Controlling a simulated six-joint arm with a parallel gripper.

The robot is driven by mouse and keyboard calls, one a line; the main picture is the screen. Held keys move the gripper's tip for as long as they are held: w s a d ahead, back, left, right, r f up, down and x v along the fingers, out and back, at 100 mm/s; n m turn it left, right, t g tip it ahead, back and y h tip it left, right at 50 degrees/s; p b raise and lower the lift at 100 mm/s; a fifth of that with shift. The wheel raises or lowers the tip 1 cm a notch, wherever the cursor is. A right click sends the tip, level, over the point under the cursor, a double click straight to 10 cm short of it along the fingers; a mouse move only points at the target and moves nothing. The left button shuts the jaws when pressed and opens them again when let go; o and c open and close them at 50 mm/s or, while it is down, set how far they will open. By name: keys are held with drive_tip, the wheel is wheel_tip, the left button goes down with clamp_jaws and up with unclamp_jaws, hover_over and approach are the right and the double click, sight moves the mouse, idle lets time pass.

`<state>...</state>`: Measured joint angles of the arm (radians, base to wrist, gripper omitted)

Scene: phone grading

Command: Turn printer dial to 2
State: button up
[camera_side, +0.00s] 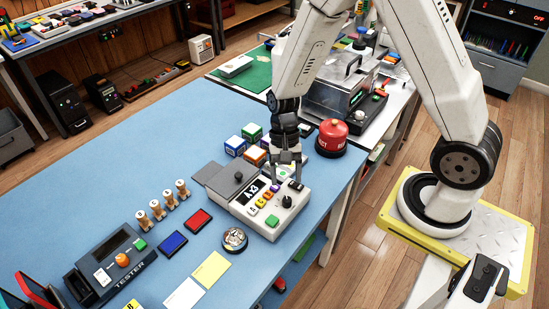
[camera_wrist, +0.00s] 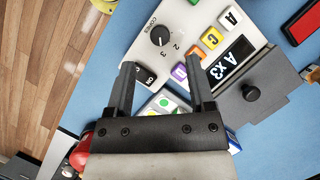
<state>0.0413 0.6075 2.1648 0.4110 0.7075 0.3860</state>
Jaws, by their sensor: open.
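The printer (camera_side: 238,207) is a pale box on the blue table with a dark display, coloured letter buttons, a green button and a grey plate at its back. Its black dial (camera_side: 287,201) sits near the right edge. In the wrist view the dial (camera_wrist: 161,36) is beside the word COPIES and the numbers 2 and 3. The display (camera_wrist: 233,61) reads "A x3". My gripper (camera_side: 287,172) is open above the printer's far right part. In the wrist view its fingers (camera_wrist: 160,66) are apart and empty, with the dial beyond the fingertips, apart from them.
A red domed button (camera_side: 332,134) stands close behind my gripper. Several coloured cubes (camera_side: 235,146) lie behind the printer.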

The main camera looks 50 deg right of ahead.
sight(287, 199)
drive_tip(key=shift+x, duration=2.95)
clamp_jaws()
